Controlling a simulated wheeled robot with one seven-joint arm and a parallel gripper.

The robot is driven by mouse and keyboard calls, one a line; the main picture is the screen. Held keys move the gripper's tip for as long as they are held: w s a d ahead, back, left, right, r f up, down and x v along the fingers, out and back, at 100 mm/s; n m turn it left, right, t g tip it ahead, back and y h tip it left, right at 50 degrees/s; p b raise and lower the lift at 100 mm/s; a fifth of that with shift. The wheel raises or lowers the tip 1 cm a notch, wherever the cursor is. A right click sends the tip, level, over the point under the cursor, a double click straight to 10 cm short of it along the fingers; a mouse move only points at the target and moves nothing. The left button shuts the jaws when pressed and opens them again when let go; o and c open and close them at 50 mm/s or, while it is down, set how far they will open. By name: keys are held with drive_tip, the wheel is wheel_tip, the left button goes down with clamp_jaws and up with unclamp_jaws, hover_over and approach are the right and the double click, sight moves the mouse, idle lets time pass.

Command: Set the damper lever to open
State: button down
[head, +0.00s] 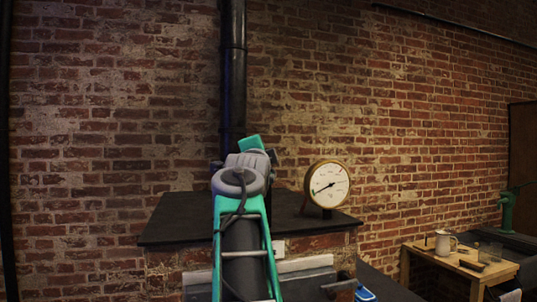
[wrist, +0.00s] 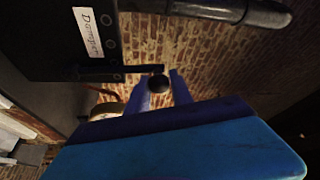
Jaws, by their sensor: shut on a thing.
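The damper plate (wrist: 60,50) is dark, with a white label (wrist: 88,33) reading "Damper" at the upper left of the wrist view. A dark lever arm (wrist: 110,72) runs right from the plate's lower edge to a round black knob (wrist: 158,85). My gripper (wrist: 161,86) has blue fingers on either side of the knob and is shut on it. The broad blue body in the foreground hides what is below. In the head view my arm hides the lever and the fingers. Which lever position is open cannot be read.
A black pipe (head: 233,80) rises along the brick wall behind my arm. A round gauge (head: 327,184) stands on the dark stove-like top (head: 175,218), right of my arm. A wooden table (head: 446,260) holds a mug (head: 445,242) at the far right.

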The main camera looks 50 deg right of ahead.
drive_tip(key=shift+w+d+f, duration=0.1)
drive_tip(key=shift+f, duration=0.2)
drive_tip(key=c, duration=1.1)
unclamp_jaws()
drive_tip(key=shift+r, duration=0.1)
drive_tip(key=shift+c, duration=0.2)
drive_tip(key=shift+r, duration=0.1)
drive_tip(key=b+v, duration=0.2)
drive_tip(key=v, duration=0.6)
drive_tip(key=shift+b, duration=0.4)
